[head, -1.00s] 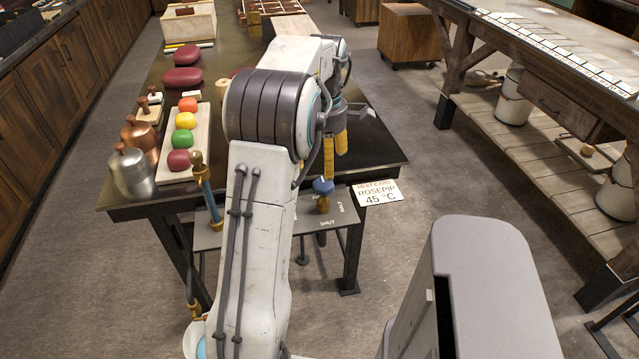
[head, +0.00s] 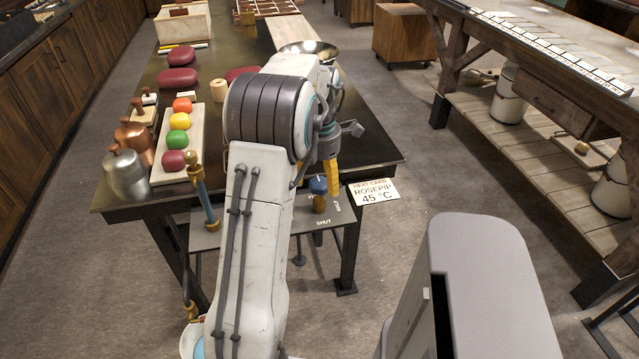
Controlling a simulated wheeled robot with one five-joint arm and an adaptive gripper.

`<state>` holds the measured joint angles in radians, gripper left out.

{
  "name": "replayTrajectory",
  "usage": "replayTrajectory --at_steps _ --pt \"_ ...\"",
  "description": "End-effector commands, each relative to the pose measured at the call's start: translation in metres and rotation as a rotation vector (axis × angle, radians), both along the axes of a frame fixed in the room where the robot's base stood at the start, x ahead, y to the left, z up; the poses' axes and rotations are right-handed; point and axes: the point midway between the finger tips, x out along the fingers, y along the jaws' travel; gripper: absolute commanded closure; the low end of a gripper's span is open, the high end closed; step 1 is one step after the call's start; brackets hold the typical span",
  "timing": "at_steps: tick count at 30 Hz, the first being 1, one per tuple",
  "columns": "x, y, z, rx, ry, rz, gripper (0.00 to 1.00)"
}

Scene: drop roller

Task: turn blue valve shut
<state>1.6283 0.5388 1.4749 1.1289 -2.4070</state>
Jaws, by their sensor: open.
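The blue valve (head: 318,186) is a small blue knob on a brass stem. It stands on a grey panel (head: 270,236) at the table's front edge, and the panel carries lettering including "SHUT" and "FULL". My gripper (head: 334,178) shows as yellow fingers pointing down, just above and to the right of the knob in the picture. It is open and holds nothing that I can see. My arm hides part of the gripper and panel, and I cannot tell whether a finger touches the knob.
A heat card (head: 375,191) reading "ROSEPIP 45 °C" hangs right of the valve. A brass-and-blue pipe (head: 203,195) rises at the panel's left. A board with coloured balls (head: 178,140) and metal jars (head: 126,172) stand on the dark table (head: 370,145).

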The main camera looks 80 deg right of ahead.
Motion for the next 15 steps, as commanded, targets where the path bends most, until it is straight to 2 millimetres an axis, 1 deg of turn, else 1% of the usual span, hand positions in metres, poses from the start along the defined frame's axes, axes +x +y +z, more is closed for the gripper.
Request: replayTrajectory --at_steps 3,6,15 --pt "0.0 0.0003 -0.0088 0.001 -0.001 -0.001 0.28" --pt "0.0 0.0 -0.0125 0.0 0.0 -0.001 0.28" --pt "0.0 0.0 -0.0142 -0.001 0.0 -0.001 0.28"
